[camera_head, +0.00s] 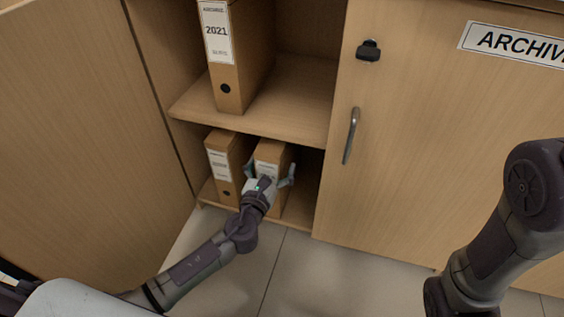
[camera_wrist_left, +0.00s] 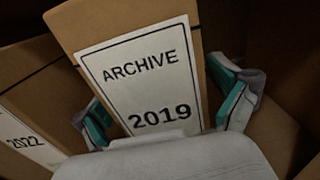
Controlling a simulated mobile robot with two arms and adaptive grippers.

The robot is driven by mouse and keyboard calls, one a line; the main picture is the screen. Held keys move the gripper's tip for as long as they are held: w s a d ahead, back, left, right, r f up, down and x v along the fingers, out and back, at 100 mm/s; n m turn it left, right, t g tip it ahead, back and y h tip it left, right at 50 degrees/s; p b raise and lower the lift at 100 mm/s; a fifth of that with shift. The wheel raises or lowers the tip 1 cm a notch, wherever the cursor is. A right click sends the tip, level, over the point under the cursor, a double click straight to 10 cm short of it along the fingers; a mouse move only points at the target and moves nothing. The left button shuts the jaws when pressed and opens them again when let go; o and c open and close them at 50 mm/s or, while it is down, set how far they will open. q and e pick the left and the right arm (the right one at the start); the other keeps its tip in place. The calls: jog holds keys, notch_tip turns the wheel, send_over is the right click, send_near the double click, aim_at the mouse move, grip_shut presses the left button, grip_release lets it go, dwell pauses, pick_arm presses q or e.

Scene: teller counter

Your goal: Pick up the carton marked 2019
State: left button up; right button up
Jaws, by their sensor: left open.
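The carton marked 2019 (camera_head: 272,152) is a brown archive box standing on the lower shelf of the open cabinet. Its white label reading ARCHIVE 2019 (camera_wrist_left: 140,72) shows large in the left wrist view. My left gripper (camera_head: 273,178) is open in front of it. In the left wrist view the teal-padded fingers (camera_wrist_left: 168,112) stand at either side of the carton's lower label area. I cannot tell whether they touch it. The carton's lower front is hidden by my gripper. My right arm shows at the right, but its gripper is out of view.
A carton marked 2022 (camera_wrist_left: 20,115) stands close on the left of the 2019 carton; it also shows in the head view (camera_head: 224,165). A 2021 carton (camera_head: 232,60) stands on the upper shelf (camera_head: 295,115). An open door (camera_head: 90,120) is left, a closed door (camera_head: 420,150) right.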

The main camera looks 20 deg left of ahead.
pick_arm(q)
jog(key=shift+w, duration=0.65)
jog(key=c, duration=1.8)
jog(key=shift+r, duration=0.15)
